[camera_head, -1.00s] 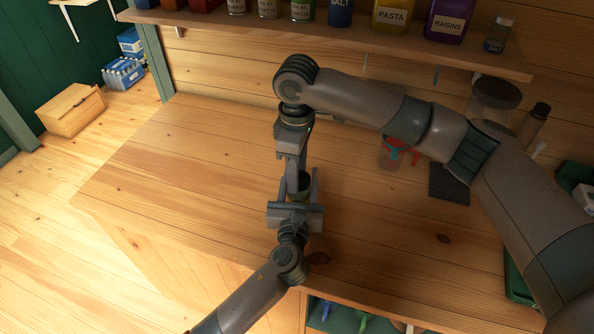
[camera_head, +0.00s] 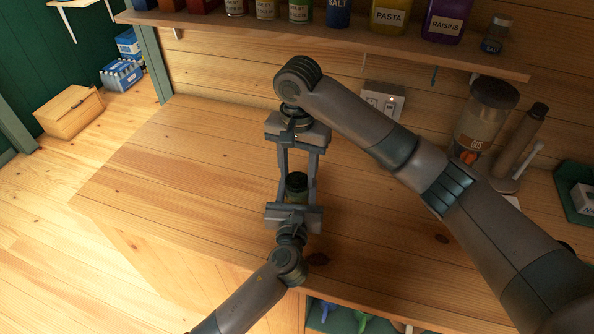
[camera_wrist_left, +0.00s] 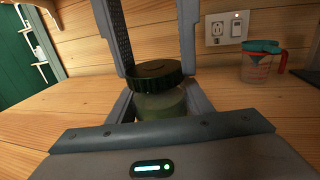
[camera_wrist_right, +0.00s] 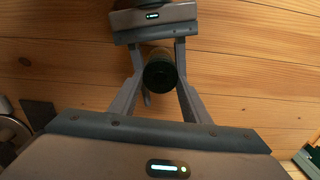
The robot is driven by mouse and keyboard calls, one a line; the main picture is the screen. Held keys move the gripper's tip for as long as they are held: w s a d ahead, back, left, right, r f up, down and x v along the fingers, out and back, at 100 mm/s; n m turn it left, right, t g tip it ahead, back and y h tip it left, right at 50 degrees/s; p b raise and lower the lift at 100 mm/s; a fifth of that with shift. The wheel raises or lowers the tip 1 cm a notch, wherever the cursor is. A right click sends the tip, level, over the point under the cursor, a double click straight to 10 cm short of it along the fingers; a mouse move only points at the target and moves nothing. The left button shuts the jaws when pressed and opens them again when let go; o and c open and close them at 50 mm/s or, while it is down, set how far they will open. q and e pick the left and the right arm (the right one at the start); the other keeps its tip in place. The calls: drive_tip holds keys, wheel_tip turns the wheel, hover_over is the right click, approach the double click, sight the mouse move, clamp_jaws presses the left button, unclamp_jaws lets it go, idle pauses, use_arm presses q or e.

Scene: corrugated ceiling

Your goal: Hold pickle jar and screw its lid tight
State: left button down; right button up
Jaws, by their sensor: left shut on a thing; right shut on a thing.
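The pickle jar stands upright on the wooden worktop, with a dark green lid (camera_head: 297,180) on top; the lid also shows in the left wrist view (camera_wrist_left: 155,75) and from above in the right wrist view (camera_wrist_right: 160,74). The greenish jar body (camera_wrist_left: 162,104) is partly hidden below the lid. My left gripper (camera_head: 296,194) is shut on the jar body from the near side. My right gripper (camera_head: 298,175) reaches in from the far side and is shut on the lid, one finger on each side. I cannot tell how tightly the lid sits.
A shelf (camera_head: 330,25) with several jars runs along the back wall. A wall socket (camera_head: 383,101), a tall canister (camera_head: 484,120) and a brown bottle (camera_head: 523,143) are at the back right. A measuring cup (camera_wrist_left: 260,65) stands at the right. The worktop's left part is clear.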

drive_tip(key=m, duration=0.3)
drive_tip(key=shift+d, duration=0.1)
drive_tip(key=o, duration=1.1)
drive_tip(key=shift+r, duration=0.15)
wheel_tip(320, 180, up, 12)
use_arm(q)
drive_tip(key=c, duration=0.8)
unclamp_jaws()
drive_tip(key=shift+s, duration=0.15)
use_arm(e)
drive_tip(key=shift+f, duration=0.2)
use_arm(q)
drive_tip(key=s+b, duration=0.1)
drive_tip(key=s, duration=0.4)
drive_tip(key=s+a+b, duration=0.1)
drive_tip(key=s, duration=0.4)
drive_tip(key=s+b, duration=0.1)
drive_tip(key=s, duration=0.4)
drive_tip(key=shift+s+a+f+b, duration=0.15)
drive_tip(key=shift+s+a+b, duration=0.15)
drive_tip(key=shift+b, duration=0.1)
drive_tip(key=shift+s, duration=0.75)
use_arm(e)
drive_tip(key=shift+f, duration=1.95)
